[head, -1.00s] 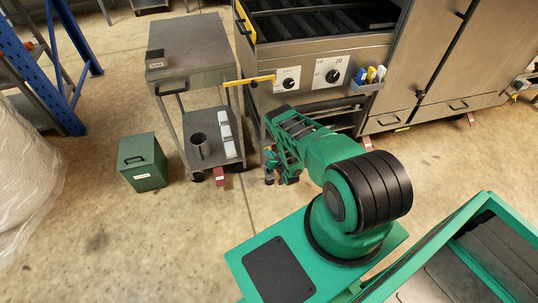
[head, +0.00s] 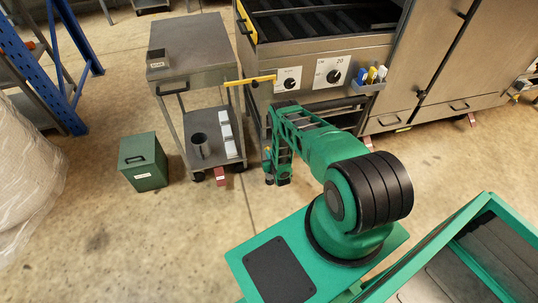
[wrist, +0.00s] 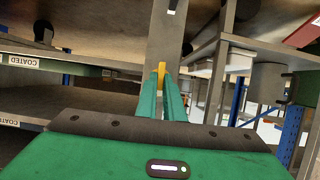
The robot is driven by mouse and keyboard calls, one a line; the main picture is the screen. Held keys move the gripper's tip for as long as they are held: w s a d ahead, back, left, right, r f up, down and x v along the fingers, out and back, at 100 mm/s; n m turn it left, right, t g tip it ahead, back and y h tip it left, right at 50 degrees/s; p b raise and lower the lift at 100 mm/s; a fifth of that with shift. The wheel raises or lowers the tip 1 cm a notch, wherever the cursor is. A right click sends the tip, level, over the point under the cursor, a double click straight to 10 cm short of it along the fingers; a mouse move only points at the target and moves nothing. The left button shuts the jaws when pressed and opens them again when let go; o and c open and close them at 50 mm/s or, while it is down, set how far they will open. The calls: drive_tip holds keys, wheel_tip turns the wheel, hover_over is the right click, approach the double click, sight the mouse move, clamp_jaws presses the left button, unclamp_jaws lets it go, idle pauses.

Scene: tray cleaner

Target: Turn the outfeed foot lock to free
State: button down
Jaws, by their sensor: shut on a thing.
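In the wrist view my gripper (wrist: 160,84) has its two green fingers together around a small yellow lever (wrist: 161,67). The lever sits in front of an upright steel leg (wrist: 166,45); it appears to be the foot lock's handle, but most of it is hidden between the fingers. Its turned position is hard to read. In the head view my arm reaches down beside the machine's near left corner, and the fingers and the lever cannot be made out there.
A green box (head: 143,162) is on the floor. A yellow bar (head: 250,81) juts from the machine (head: 310,58) above. Shelves labelled COATED (wrist: 22,61) flank the leg.

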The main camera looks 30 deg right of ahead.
drive_tip(key=shift+s+f, duration=0.1)
drive_tip(key=c, duration=1.9)
unclamp_jaws()
drive_tip(key=shift+o, duration=0.2)
drive_tip(key=v, duration=1)
drive_tip(key=shift+s+r, duration=0.2)
drive_tip(key=shift+s, duration=0.1)
drive_tip(key=shift+a, duration=0.1)
